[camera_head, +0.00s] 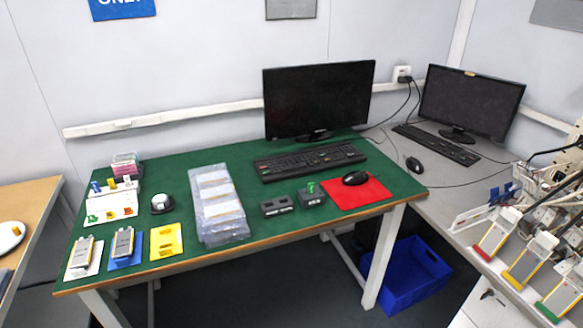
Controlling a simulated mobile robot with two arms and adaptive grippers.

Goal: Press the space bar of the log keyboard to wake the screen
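A black keyboard (309,162) lies on the green-topped table in front of a dark monitor (318,98). A second black keyboard (436,144) lies on the grey desk at the right, in front of another dark monitor (471,101). No label shows which one is the log keyboard. Both screens look black. The space bars are too small to make out clearly. Neither of my grippers is in view, and nothing covers either keyboard.
The green table (259,239) also holds a red mat (374,193) with a black mouse (355,178), two dark blocks, plastic-wrapped packs (217,205) and coloured pads with pouch cells. Cabled equipment (560,200) crowds the right. A blue crate (408,272) stands below.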

